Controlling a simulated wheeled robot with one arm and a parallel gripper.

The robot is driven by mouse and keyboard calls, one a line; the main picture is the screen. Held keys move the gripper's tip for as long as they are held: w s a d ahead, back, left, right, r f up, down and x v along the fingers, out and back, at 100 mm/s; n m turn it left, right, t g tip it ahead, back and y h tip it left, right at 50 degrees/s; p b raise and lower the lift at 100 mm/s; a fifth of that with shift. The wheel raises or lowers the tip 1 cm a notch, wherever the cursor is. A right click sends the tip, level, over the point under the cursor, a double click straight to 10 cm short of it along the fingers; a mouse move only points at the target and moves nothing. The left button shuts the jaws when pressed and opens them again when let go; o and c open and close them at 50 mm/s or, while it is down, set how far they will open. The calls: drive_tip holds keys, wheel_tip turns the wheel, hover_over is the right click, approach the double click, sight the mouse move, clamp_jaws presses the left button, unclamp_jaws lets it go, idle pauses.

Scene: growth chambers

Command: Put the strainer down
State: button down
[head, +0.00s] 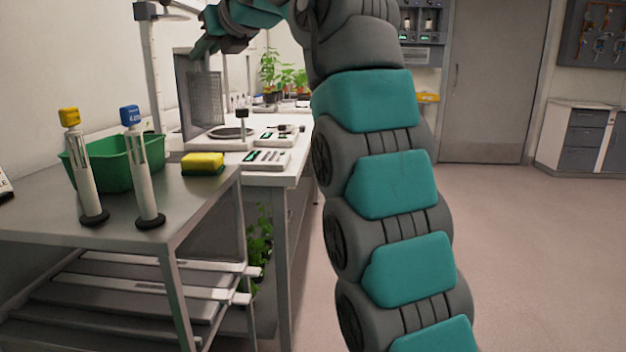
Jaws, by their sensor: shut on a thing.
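My gripper (203,47) is at the upper left, above the far white bench, at the end of my teal and grey arm. It is shut at the top of a grey, upright mesh piece (206,98), which looks like the strainer. The mesh piece hangs beside the weighing device on the bench. Its lower edge is close to the bench top, and I cannot tell whether it touches. The fingertips are small and partly hidden by the wrist.
A grey metal table (120,215) stands at the near left with a green tub (110,165), a yellow sponge (203,163) and two capped tubes on black bases. The white bench (285,175) holds a balance (232,133) and a keypad unit (266,158). Open floor (530,250) lies right.

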drive_tip(key=shift+w+d+f+m+t, duration=0.15)
drive_tip(key=shift+w+d+f, duration=0.15)
drive_tip(key=shift+w, duration=0.25)
drive_tip(key=shift+w+d+f+m+t, duration=0.15)
drive_tip(key=shift+w+f, duration=0.1)
drive_tip(key=shift+w, duration=0.3)
drive_tip(key=w+d+f+m+t+h, duration=0.2)
drive_tip(key=w+d+f+h, duration=0.15)
drive_tip(key=w+f, duration=0.35)
drive_tip(key=w+d+f+m+t+h, duration=0.1)
drive_tip(key=w+d+f+m+h, duration=0.15)
drive_tip(key=w+d+f, duration=0.4)
drive_tip(key=d+f+m+h, duration=0.2)
drive_tip(key=d+f, duration=0.1)
drive_tip(key=f, duration=0.4)
drive_tip(key=d+f+m+h, duration=0.1)
drive_tip(key=d+f, duration=0.3)
drive_tip(key=f, duration=0.2)
drive_tip(key=s+d+f+m+h, duration=0.2)
drive_tip(key=s+d+f, duration=0.3)
drive_tip(key=d+f, duration=0.3)
drive_tip(key=s+d+f+m+h, duration=0.2)
drive_tip(key=s+d+f, duration=0.3)
drive_tip(key=d+f, duration=0.3)
wheel_tip(320, 180, down, 2)
drive_tip(key=shift+s+f+h, duration=0.15)
drive_tip(key=shift+s+h, duration=0.05)
drive_tip(key=shift+h, duration=0.2)
